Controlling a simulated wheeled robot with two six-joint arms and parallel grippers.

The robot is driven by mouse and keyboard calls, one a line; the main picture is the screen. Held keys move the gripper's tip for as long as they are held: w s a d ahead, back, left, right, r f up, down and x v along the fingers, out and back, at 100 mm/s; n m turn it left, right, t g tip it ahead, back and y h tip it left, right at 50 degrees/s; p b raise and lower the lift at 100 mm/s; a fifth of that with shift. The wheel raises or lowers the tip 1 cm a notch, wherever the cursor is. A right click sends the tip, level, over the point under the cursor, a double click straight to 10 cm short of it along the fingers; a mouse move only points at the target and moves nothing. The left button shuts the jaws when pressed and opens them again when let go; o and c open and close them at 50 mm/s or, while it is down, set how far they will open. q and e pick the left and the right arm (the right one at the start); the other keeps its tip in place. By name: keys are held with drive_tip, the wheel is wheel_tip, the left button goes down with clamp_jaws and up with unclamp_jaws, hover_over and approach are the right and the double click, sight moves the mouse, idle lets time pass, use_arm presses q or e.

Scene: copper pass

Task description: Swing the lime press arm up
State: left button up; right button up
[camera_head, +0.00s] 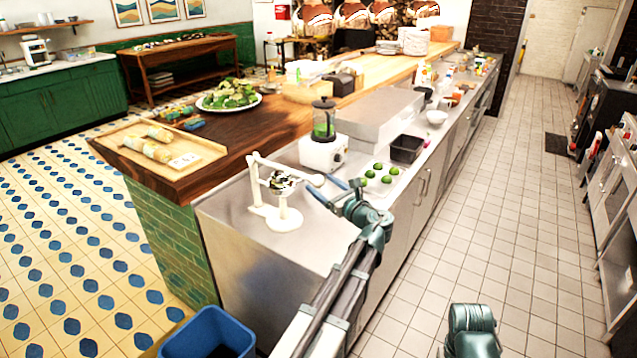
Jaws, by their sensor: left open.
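The cream lime press (284,220) stands on the steel counter left of centre. It has a round base, a post on its left and a dark and pale part in the middle. Its arm (272,165) slants from the top of the post down to the right. My left gripper (319,182) is open just right of the press, with its fingers pointing left at the arm's right end. I cannot tell whether they touch it. My right gripper is out of view; only a teal part of my arm shows at the bottom.
A blender (323,150) stands behind the press. Limes on a white tray (399,182) and a black bin (406,149) are to the right. A wooden board (208,151) with rolls lies at left. A blue bin (205,335) is on the floor. The tiled aisle at right is clear.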

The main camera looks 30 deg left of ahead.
use_arm(q)
drive_tip(key=shift+x, duration=1.2)
clamp_jaws()
idle(0.6)
